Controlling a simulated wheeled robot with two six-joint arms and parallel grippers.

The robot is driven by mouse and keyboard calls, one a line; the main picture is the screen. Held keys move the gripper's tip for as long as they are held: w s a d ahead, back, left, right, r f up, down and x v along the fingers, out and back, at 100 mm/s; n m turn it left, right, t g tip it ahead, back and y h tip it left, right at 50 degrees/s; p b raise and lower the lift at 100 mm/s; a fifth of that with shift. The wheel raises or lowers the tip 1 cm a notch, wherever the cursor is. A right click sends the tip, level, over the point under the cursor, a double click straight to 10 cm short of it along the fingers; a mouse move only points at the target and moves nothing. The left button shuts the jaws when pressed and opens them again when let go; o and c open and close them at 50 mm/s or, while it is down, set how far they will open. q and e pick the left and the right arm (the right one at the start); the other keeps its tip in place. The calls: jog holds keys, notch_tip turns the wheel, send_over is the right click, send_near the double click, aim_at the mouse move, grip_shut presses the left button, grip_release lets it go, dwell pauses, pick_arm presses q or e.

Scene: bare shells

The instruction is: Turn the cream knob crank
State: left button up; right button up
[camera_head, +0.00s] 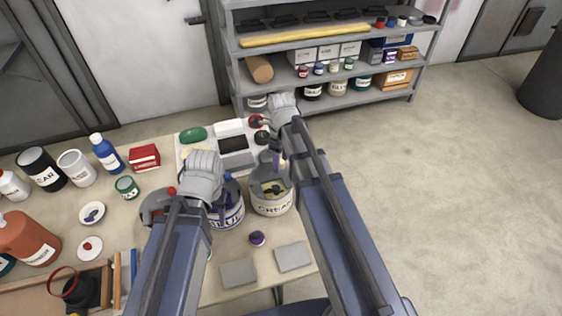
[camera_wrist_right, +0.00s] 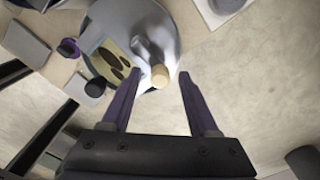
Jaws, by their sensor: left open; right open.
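The cream can (camera_head: 273,207), labelled CREAM, stands upright near the table's right edge. In the right wrist view its round grey lid (camera_wrist_right: 163,22) has a yellowish opening and a grey crank arm (camera_wrist_right: 143,48) that ends in a cream knob (camera_wrist_right: 160,76). My right gripper (camera_wrist_right: 158,84) is open, with the knob between and slightly beyond its fingertips; contact is not visible. In the head view the right gripper (camera_head: 276,160) is over the can and partly hidden by its arm. My left gripper (camera_head: 204,182) is over the blue can (camera_head: 228,215), its fingers mostly hidden.
The table (camera_head: 120,222) holds several bottles, jars and small dishes on the left. A purple-topped jar (camera_head: 257,238) and grey slabs (camera_head: 293,256) lie in front.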

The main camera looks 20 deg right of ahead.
grip_shut()
dwell(0.3)
